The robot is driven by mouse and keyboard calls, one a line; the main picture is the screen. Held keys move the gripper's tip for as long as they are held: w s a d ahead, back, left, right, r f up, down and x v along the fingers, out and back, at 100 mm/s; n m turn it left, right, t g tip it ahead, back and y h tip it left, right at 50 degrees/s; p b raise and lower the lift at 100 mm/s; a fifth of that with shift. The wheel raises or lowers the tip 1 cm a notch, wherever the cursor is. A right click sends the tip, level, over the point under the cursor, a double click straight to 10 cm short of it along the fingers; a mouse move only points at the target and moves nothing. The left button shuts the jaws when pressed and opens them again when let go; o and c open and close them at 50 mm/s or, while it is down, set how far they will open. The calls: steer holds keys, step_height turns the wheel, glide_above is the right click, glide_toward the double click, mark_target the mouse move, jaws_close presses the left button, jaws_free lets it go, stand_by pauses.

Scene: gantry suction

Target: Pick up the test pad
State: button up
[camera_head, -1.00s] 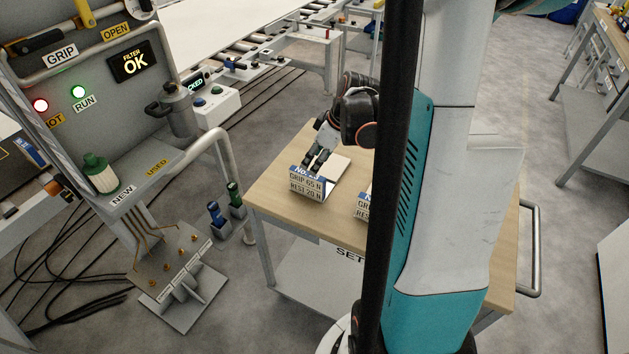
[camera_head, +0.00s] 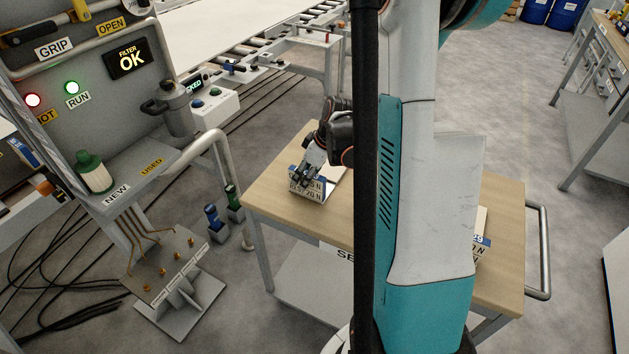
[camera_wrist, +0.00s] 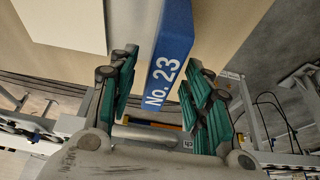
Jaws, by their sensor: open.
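A labelled block with a blue "No. 23" band (camera_wrist: 167,62) lies between the fingers of my gripper (camera_wrist: 160,95) in the wrist view. In the head view its white face (camera_head: 306,190) reads partly "REST 20 N" and stands near the cart's left front edge. My gripper (camera_head: 305,181) is open over it, with fingers in front of part of the label. A pale flat piece (camera_head: 335,185) lies just behind it; a white piece (camera_wrist: 62,20) also shows at upper left in the wrist view. I cannot tell which of these is the test pad.
The wooden cart top (camera_head: 270,195) is bare to the left of my gripper. Another labelled piece (camera_head: 482,246) shows at the right, partly hidden by my column. A grey station (camera_head: 130,185) with a curved rail (camera_head: 222,160) stands to the left.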

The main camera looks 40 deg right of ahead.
steer(key=shift+f+b, duration=0.25)
steer(key=shift+b, duration=0.05)
stand_by(0.4)
jaws_close()
